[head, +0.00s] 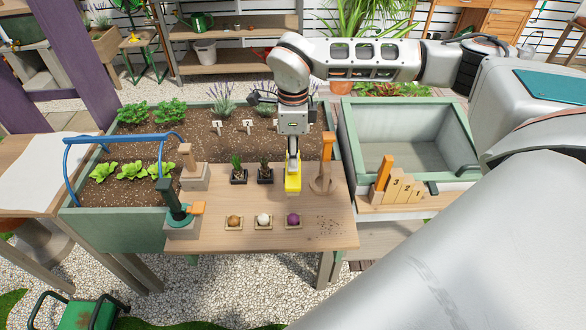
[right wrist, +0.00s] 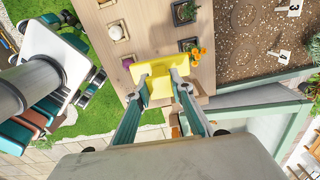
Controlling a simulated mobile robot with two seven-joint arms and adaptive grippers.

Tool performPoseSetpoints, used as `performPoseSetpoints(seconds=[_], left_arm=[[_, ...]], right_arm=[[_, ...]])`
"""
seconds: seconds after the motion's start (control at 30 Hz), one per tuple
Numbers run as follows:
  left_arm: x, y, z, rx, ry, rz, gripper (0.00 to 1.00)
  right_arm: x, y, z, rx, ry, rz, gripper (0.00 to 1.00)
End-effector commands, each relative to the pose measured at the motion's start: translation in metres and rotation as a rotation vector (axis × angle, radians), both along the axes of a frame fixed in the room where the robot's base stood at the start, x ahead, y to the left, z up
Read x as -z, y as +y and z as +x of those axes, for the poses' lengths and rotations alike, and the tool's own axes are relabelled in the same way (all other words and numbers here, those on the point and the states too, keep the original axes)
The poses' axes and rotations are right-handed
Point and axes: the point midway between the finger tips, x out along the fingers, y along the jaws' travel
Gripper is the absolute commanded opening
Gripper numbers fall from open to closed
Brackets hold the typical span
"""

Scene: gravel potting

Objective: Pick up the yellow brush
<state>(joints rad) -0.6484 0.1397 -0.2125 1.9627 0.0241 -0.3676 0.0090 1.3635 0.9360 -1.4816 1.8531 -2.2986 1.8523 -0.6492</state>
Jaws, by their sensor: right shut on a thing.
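The yellow brush (head: 293,184) is at the middle of the wooden table (head: 335,237), between a small dark potted plant (head: 265,173) and an upright wooden-handled tool (head: 326,165). My right gripper (head: 293,158) comes down from above and is shut on the brush. In the right wrist view the brush (right wrist: 152,62) sits between the two fingertips (right wrist: 160,80). Whether the brush touches the table or hangs just above it cannot be told. My left gripper is in neither view.
Three small trays with a brown, a white and a purple ball (head: 293,220) stand at the table's front. A green-handled tool (head: 178,207) stands at the left. A planter bed (head: 97,232) lies behind and left.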

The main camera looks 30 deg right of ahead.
Motion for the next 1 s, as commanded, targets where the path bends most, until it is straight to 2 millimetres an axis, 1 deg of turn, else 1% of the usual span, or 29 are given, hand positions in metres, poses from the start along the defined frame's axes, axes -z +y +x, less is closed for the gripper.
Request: performPoseSetpoints(seconds=[0.03,0.1,0.3,0.4,0.5,0.7,1.0], left_arm=[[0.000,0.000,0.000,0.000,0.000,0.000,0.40],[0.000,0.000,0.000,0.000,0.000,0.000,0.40],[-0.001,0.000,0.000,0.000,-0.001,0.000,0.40],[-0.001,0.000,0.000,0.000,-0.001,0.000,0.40],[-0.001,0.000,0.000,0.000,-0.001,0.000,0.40],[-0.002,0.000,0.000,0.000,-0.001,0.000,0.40],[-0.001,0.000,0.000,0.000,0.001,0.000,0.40]], right_arm=[[-0.015,0.000,0.002,0.001,-0.007,0.000,0.00],[-0.034,0.000,0.002,0.000,-0.006,0.001,0.00],[-0.083,0.000,0.001,0.001,-0.005,0.000,0.00],[-0.102,0.000,0.001,0.000,-0.005,0.000,0.00],[-0.116,0.000,0.001,0.001,-0.003,0.001,0.00],[-0.129,0.000,0.000,0.000,-0.001,-0.001,0.00],[-0.130,0.000,0.000,0.000,0.000,0.000,0.00]])
